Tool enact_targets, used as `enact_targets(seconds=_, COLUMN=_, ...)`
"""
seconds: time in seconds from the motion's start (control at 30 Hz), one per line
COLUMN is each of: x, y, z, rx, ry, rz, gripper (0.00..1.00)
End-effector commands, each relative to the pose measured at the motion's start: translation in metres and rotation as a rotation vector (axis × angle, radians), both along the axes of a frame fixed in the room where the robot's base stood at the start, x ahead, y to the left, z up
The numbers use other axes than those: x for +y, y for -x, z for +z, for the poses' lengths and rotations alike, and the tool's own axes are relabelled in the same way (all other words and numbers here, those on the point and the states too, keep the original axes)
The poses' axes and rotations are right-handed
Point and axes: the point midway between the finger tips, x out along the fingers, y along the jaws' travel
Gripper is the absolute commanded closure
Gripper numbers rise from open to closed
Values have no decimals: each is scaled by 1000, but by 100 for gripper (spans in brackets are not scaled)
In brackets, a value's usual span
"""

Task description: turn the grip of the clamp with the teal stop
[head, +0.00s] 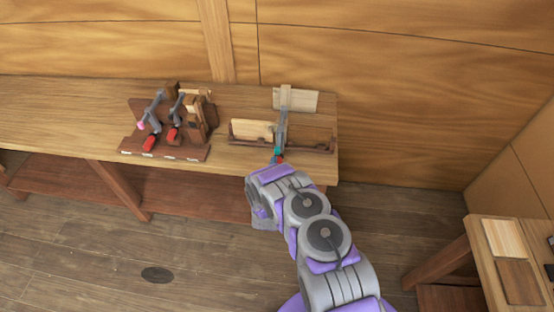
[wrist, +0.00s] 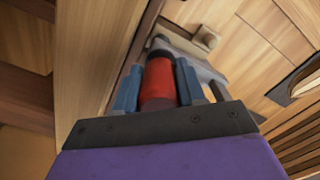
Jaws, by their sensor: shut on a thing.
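The clamp with the teal stop (head: 277,150) stands at the right end of the wall bench, its grey bar (head: 282,128) running back over a wooden piece. Its red grip (head: 280,159) is at the near end, just beyond my arm. In the wrist view the red grip (wrist: 159,80) sits between the two blue-grey fingers of my gripper (wrist: 157,88), which is shut on it. In the head view my arm hides most of the gripper. The teal stop cannot be made out in the wrist view.
A rack (head: 165,152) with other red-gripped clamps, one showing a pink stop (head: 141,125), stands to the left on the bench (head: 60,112). A second table (head: 484,262) with wooden boards is at the lower right. The floor between is clear.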

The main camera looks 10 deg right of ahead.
Motion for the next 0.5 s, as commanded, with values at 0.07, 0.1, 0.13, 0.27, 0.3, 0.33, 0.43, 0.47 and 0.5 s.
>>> enact_targets(seconds=0.07, x=0, y=2, z=2, rx=-11, ry=-58, rz=2, gripper=91)
enact_targets(seconds=0.1, x=0, y=2, z=2, rx=-21, ry=-84, rz=3, gripper=91)
enact_targets(seconds=0.13, x=0, y=2, z=1, rx=-26, ry=-103, rz=3, gripper=91)
enact_targets(seconds=0.27, x=0, y=3, z=-1, rx=-46, ry=-174, rz=5, gripper=91)
enact_targets(seconds=0.3, x=0, y=3, z=-1, rx=-52, ry=-191, rz=7, gripper=91)
enact_targets(seconds=0.33, x=0, y=3, z=-1, rx=-58, ry=-204, rz=7, gripper=91)
enact_targets(seconds=0.43, x=0, y=2, z=-1, rx=-70, ry=-238, rz=8, gripper=91)
enact_targets(seconds=0.47, x=0, y=2, z=-1, rx=-72, ry=-245, rz=8, gripper=91)
enact_targets(seconds=0.5, x=0, y=2, z=-2, rx=-75, ry=-253, rz=8, gripper=91)
